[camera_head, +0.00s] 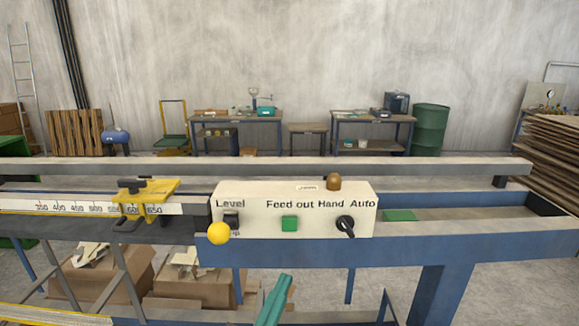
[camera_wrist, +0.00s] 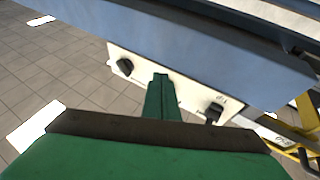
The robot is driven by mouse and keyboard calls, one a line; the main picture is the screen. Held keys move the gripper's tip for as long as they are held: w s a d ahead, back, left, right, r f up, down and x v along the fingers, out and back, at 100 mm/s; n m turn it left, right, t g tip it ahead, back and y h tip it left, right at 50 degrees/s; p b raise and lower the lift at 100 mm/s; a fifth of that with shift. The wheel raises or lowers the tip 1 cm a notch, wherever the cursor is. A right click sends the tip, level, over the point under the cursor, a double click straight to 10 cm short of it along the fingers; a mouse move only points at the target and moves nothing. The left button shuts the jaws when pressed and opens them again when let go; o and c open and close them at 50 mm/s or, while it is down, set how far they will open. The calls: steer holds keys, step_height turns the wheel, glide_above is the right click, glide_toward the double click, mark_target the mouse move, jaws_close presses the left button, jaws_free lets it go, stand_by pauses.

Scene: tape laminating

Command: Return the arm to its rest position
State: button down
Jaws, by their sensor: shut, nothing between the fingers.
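My gripper (camera_head: 286,279) shows as a teal-green shape at the bottom middle of the head view, below the white control panel (camera_head: 260,222). In the wrist view its green fingers (camera_wrist: 161,80) are shut together with nothing between them. The panel also shows in the wrist view (camera_wrist: 182,88), behind the fingers. The panel carries a Level switch with a yellow ball (camera_head: 219,233), a green feed-out button (camera_head: 289,223), a black Hand/Auto knob (camera_head: 345,226) and a brown dome (camera_head: 334,181) on top. The fingers appear apart from the panel. Most of my arm is out of view.
The blue machine frame (camera_head: 450,245) spans the view. A yellow clamp (camera_head: 150,192) sits on the ruler rail at left. Cardboard boxes (camera_head: 195,283) stand below. Workbenches, a green barrel (camera_head: 430,130) and stacked boards (camera_head: 555,160) are farther back. Open floor shows at lower right.

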steer(key=s+f+n+g+y, duration=0.1)
steer(key=s+f+n+y, duration=0.4)
steer(key=f, duration=0.7)
steer(key=s+f+n+g+y, duration=0.2)
steer(key=s+f+y, duration=0.2)
steer(key=s+f, duration=0.55)
steer(key=s+d+f+m+g, duration=0.1)
steer(key=s+f, duration=0.2)
steer(key=s, duration=0.7)
steer(key=s+f+m+g, duration=0.1)
steer(key=s+f, duration=0.3)
steer(key=s, duration=0.7)
steer(key=shift+d+y, duration=0.3)
steer(key=shift+d, duration=0.05)
stand_by(0.3)
